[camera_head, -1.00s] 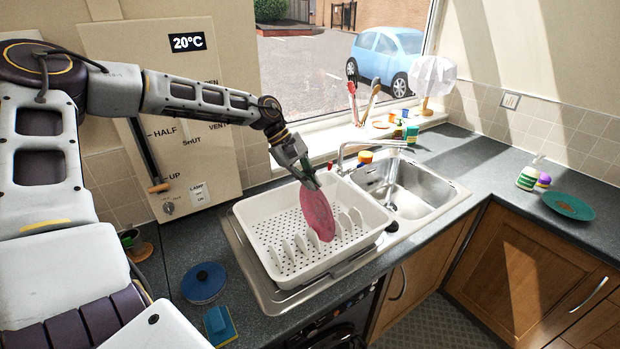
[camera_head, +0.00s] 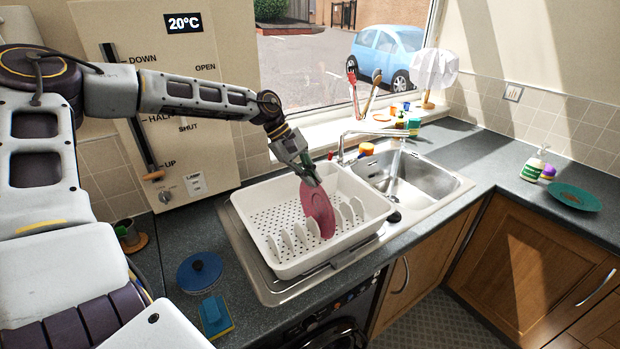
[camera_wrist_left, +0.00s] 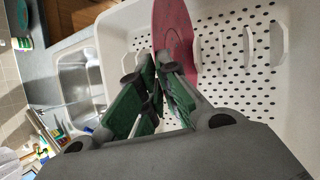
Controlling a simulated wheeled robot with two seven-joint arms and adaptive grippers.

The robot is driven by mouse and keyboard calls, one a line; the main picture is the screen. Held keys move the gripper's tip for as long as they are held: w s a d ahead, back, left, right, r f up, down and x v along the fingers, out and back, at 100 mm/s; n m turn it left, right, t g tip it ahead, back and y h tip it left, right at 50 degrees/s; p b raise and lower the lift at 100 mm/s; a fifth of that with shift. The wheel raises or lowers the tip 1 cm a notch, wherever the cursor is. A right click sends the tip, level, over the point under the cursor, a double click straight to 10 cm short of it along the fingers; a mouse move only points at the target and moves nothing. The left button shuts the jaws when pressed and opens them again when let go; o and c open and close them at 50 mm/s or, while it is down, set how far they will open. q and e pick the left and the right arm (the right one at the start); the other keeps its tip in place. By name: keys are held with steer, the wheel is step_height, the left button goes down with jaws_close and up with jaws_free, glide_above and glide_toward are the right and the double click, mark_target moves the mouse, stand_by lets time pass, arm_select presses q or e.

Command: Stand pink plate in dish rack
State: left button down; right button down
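The pink plate (camera_head: 318,212) is nearly upright inside the white dish rack (camera_head: 262,192), among its row of upright dividers. I cannot tell whether its lower edge touches the rack floor. My left gripper (camera_head: 312,182) is at the plate's upper left edge, with its fingers closed on it. In the left wrist view the green-padded fingers (camera_wrist_left: 157,82) come together at the near edge of the pink plate (camera_wrist_left: 174,38); the fingers hide that edge. My right gripper is not in view.
Behind the rack are the sink (camera_head: 402,182) and tap (camera_head: 372,133), with a pale stream below the spout. A green plate (camera_head: 574,196) and soap bottle (camera_head: 534,167) are at right.

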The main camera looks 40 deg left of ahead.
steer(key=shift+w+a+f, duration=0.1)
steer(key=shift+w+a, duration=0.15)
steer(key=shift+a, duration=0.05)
arm_select(q)
steer(key=c, duration=1.6)
jaws_free()
steer(key=shift+o, duration=0.2)
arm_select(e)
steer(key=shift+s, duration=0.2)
arm_select(q)
steer(key=shift+r, duration=0.1)
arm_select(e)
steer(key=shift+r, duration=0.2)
